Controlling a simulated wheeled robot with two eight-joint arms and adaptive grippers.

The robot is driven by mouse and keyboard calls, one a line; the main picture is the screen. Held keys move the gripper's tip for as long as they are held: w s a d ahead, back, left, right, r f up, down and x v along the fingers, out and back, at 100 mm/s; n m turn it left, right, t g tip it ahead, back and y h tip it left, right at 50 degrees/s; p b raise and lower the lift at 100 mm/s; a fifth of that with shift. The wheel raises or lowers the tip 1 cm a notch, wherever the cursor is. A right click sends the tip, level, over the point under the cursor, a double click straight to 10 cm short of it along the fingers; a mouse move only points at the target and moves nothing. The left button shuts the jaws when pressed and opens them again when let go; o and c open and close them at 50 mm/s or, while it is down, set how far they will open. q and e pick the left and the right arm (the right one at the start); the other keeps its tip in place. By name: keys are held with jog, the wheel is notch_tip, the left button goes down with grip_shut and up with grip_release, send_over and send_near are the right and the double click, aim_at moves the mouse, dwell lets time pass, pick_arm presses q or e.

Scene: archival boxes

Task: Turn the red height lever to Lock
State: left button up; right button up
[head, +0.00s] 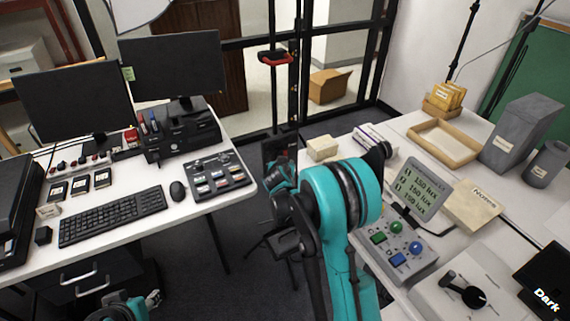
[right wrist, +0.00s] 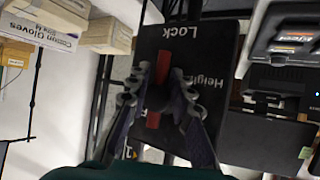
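The red height lever (right wrist: 163,66) shows in the right wrist view on a black panel (right wrist: 205,50) marked Lock and Height. It runs nearly along the picture's vertical, with its upper end just below the word Lock. A dark hub and the fingers hide its middle. My right gripper (right wrist: 162,85) has one finger on each side of the lever, with a gap between them; contact is unclear. In the head view my right arm reaches to the dark panel (head: 281,145), and the lever is hidden there. My left gripper (head: 150,299) is low at the left; its fingers are unclear.
A left desk holds monitors, a keyboard (head: 112,214) and a small control panel (head: 216,177). The right table holds a light meter (head: 420,190), a button box (head: 396,243), a wooden tray (head: 473,157) and grey boxes (head: 518,135). A stand with a red-and-black clamp (head: 275,57) rises behind the panel.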

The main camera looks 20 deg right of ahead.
jog(key=v, duration=1.2)
dwell(0.3)
jog(key=s+a+r+n+g+y, duration=0.1)
jog(key=s+a+n+y, duration=0.1)
jog(key=s, duration=1.2)
jog(key=s+a+r+n+g+y, duration=0.1)
jog(key=s+a, duration=0.5)
jog(key=s, duration=0.8)
jog(key=n+g+y, duration=0.1)
jog(key=n+y, duration=0.1)
jog(key=shift+a+n+y, duration=0.3)
jog(key=shift+n, duration=0.1)
jog(key=shift+s+r, duration=0.1)
